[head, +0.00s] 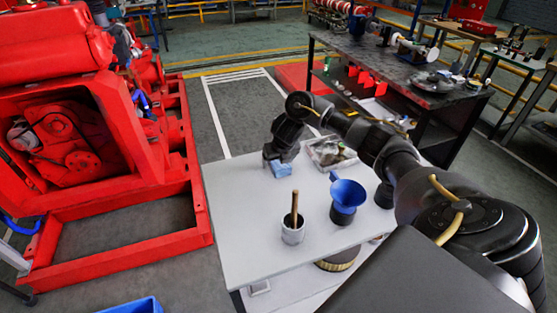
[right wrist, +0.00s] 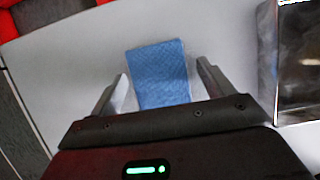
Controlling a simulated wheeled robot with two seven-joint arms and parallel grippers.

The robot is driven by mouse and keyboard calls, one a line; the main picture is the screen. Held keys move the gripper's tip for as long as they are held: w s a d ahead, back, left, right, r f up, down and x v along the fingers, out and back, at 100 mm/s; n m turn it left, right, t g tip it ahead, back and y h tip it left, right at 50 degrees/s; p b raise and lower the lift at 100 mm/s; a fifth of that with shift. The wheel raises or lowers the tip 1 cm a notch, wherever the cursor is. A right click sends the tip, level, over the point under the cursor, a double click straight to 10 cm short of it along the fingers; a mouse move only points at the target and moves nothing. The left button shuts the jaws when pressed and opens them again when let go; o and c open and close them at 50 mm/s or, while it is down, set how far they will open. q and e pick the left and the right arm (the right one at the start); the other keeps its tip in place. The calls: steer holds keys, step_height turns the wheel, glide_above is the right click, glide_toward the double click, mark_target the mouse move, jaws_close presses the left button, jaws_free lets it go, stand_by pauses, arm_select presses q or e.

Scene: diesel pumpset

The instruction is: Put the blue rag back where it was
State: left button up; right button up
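The blue rag (head: 283,170) is a small folded block at the far left part of the white table (head: 240,225). My right gripper (head: 279,158) is directly over it, pointing down. In the right wrist view the rag (right wrist: 160,72) lies between the two fingers of my right gripper (right wrist: 162,78). The fingers are apart, with pale tabletop showing on both sides of the rag. The rag's near end is hidden by the gripper body. My left gripper is in neither view.
On the table, a clear-looking tray of parts (head: 330,153) is right of the rag. A blue funnel (head: 347,194) and a cup with a wooden-handled tool (head: 293,230) stand nearer. A red pumpset frame (head: 120,250) is on the left. The table's front left is clear.

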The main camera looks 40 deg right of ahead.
steer(key=shift+r, duration=0.1)
steer(key=shift+r+p, duration=0.3)
steer(key=p+v, duration=0.5)
steer(key=v, duration=0.6)
steer(key=shift+r+p, duration=0.2)
steer(key=shift+p, duration=0.1)
steer(key=shift+s, duration=0.15)
